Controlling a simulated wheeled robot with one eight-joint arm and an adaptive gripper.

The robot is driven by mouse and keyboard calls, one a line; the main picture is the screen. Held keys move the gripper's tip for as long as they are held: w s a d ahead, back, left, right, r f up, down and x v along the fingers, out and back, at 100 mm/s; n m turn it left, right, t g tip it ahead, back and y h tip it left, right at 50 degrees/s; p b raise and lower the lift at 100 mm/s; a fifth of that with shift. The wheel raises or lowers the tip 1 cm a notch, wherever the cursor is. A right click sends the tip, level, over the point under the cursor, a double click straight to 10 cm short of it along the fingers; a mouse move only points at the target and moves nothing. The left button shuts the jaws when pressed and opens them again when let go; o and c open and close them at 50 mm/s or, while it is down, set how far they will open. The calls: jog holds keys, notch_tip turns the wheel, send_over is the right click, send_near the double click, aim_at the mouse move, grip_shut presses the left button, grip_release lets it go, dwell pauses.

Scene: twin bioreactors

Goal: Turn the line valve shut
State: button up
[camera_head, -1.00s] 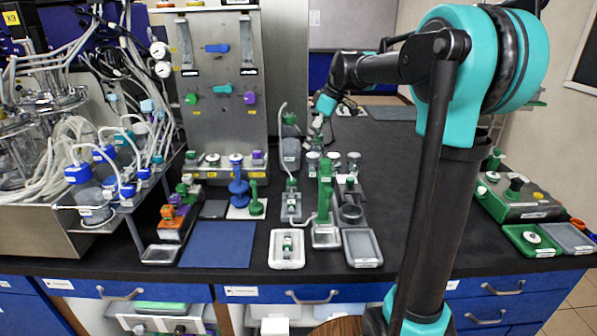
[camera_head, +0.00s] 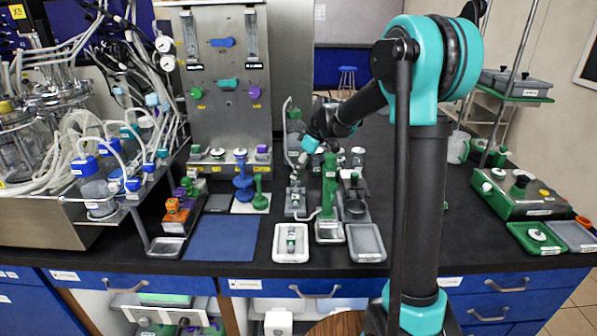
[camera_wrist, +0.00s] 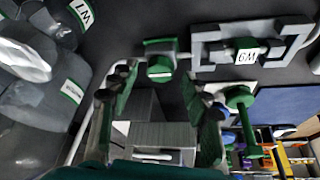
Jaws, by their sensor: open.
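My gripper (camera_wrist: 165,95) is open in the wrist view, its two dark green-edged fingers spread and pointing down. A small green block-like part (camera_wrist: 160,66), which looks like the line valve's handle, shows just beyond and between the fingertips, apart from them as far as I can see. In the head view my gripper (camera_head: 298,172) hangs over the small grey stand (camera_head: 297,212) on the bench. My gripper hides most of what sits on that stand, so the valve's angle cannot be told there.
A tall green post-like fixture (camera_head: 330,185) stands close on the right. A white tray (camera_head: 291,255) and a grey tray (camera_head: 366,255) lie in front. Blue and green stands (camera_head: 243,183) are to the left. A blue mat (camera_head: 220,240) is bare.

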jog(key=shift+a+f, duration=0.2)
jog(key=shift+f, duration=0.25)
grip_shut()
